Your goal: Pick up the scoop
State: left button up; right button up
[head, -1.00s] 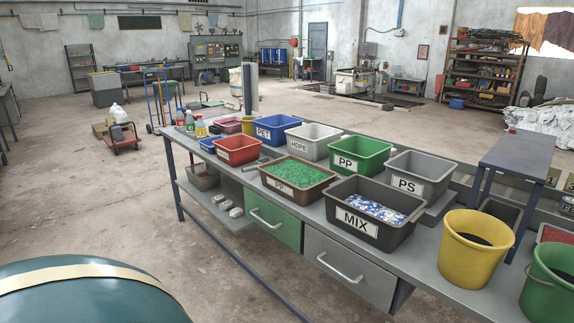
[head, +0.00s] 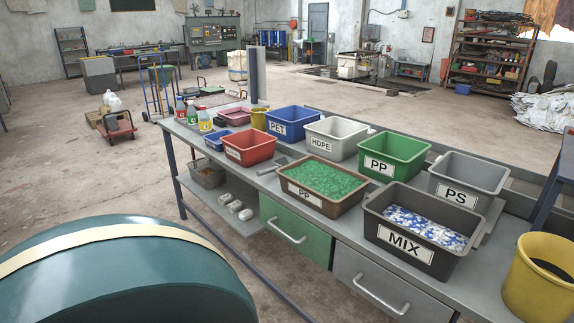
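A small grey item (head: 277,164), possibly the scoop, lies on the workbench (head: 180,127) between the red bin (head: 249,148) and the brown PP tray (head: 281,184). It is partly hidden by the bins, and its shape is too small to tell for sure. The brown tray holds green flakes (head: 325,178). Neither of my grippers is in view.
The MIX bin (head: 403,250) with blue and white flakes and a yellow bucket (head: 540,285) stand on the bench's near right. PET, HDPE, PP and PS bins line the back. A large green drum (head: 130,275) fills the lower left.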

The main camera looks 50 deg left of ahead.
aim_at(276, 164)
jog(key=j+z, duration=0.2)
jog(key=j, duration=2)
